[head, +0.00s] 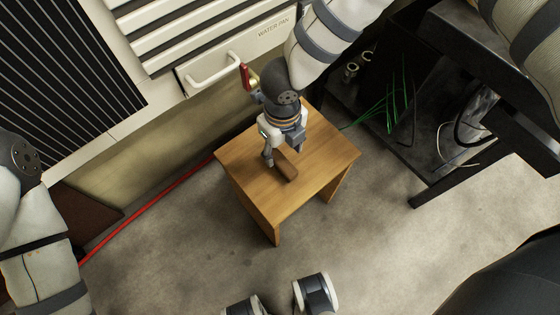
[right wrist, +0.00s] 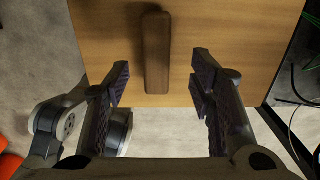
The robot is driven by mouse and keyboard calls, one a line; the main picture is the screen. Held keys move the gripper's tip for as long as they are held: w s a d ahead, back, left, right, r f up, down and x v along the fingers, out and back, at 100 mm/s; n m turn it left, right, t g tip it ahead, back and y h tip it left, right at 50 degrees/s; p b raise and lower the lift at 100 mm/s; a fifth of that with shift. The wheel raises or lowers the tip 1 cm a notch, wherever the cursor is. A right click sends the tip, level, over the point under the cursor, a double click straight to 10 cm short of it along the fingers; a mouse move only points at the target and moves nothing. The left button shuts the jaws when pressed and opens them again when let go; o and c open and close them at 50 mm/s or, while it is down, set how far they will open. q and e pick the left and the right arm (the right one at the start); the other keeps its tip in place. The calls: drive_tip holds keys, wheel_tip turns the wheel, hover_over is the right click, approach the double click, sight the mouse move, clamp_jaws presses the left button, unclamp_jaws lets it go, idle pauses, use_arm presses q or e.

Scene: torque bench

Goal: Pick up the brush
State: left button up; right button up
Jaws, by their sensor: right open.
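The brush (head: 287,166) is a brown, block-like piece lying on the small wooden table (head: 325,155). Any bristles are hidden. My right gripper (head: 281,156) points down over the table, close to the brush. In the right wrist view, the brush (right wrist: 156,52) lies lengthwise between the lines of the two spread fingers, with a gap on each side. The right gripper (right wrist: 160,80) is open and empty, and neither finger visibly touches the brush. My left arm shows at the left edge of the head view, but its gripper is out of view.
A white cabinet with a drawer handle (head: 213,71) stands behind the table. A red hose (head: 150,210) runs along the floor. Green wires (head: 390,108) and a black bench frame (head: 470,165) are on the right.

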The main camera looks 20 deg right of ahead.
sight(282, 161)
drive_tip(key=f, duration=0.5)
drive_tip(key=shift+s+a+f+b, duration=0.15)
drive_tip(key=shift+s+f+b, duration=0.2)
drive_tip(key=shift+b, duration=0.05)
drive_tip(key=shift+r, duration=0.1)
clamp_jaws()
use_arm(q)
drive_tip(key=shift+s+f, duration=0.25)
drive_tip(key=shift+f, duration=0.05)
use_arm(e)
drive_tip(key=shift+r, duration=0.1)
